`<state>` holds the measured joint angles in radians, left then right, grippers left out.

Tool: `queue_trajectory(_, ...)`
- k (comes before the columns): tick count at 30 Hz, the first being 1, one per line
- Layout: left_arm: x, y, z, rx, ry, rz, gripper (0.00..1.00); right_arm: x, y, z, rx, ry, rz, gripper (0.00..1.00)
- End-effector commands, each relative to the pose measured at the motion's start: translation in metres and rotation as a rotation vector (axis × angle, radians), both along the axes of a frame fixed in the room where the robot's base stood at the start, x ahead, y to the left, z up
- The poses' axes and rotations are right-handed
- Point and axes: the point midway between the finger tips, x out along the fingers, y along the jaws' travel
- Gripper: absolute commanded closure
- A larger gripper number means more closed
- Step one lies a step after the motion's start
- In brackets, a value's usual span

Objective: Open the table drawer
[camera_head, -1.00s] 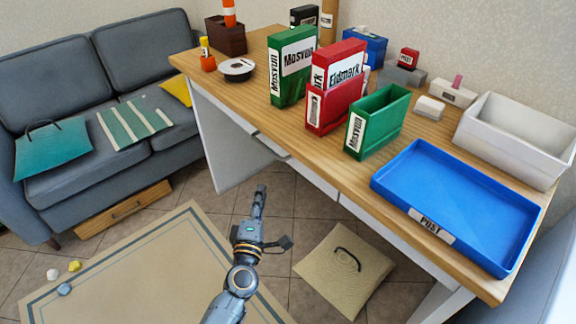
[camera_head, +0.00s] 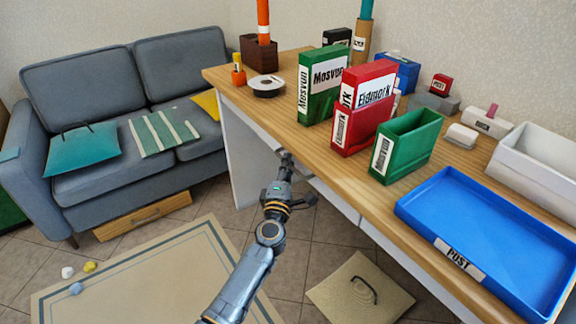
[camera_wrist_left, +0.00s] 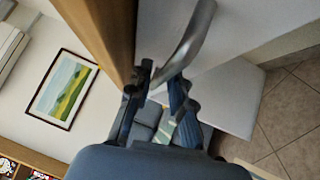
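The wooden-topped table (camera_head: 345,165) has a white drawer front (camera_head: 338,199) under its edge, and the drawer looks closed. A curved metal handle (camera_wrist_left: 192,38) on the white front (camera_wrist_left: 245,25) shows large in the left wrist view. My left gripper (camera_head: 285,156) is at the table's front edge, by the handle. In the wrist view its two fingertips (camera_wrist_left: 162,82) are apart, with the handle's near end reaching between them. I cannot tell whether they touch it. The gripper partly hides the handle in the head view. My right gripper is not in view.
A blue tray (camera_head: 412,207), a green file box (camera_head: 413,150) and a red binder (camera_head: 352,137) stand near the table's front edge. A beige cushion (camera_head: 335,291) lies on the floor below. A grey sofa (camera_head: 190,70) is at the left.

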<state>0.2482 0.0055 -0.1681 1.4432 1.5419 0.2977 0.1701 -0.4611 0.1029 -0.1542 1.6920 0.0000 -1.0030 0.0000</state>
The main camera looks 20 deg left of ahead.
Motion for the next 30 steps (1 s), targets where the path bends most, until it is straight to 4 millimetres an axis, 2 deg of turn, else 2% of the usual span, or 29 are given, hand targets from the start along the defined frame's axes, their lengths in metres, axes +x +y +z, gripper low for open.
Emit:
queue_trajectory(3,0.007,0.001,0.001,0.000,0.000,0.000,0.79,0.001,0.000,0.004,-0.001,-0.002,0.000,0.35)
queue_trajectory(11,0.008,0.001,0.001,0.000,0.001,0.000,0.79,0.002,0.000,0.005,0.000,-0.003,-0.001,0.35)
queue_trajectory(12,0.008,0.001,0.001,0.000,0.001,0.000,0.81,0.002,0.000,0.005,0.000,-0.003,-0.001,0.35)
queue_trajectory(15,0.008,0.001,0.001,0.000,0.001,0.000,1.00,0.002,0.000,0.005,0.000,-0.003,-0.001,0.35)
queue_trajectory(28,0.003,0.004,0.002,0.001,0.001,0.000,1.00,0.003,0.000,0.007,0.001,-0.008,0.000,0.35)
queue_trajectory(30,-0.002,0.008,0.002,0.002,0.002,0.000,1.00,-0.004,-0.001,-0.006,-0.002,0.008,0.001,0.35)
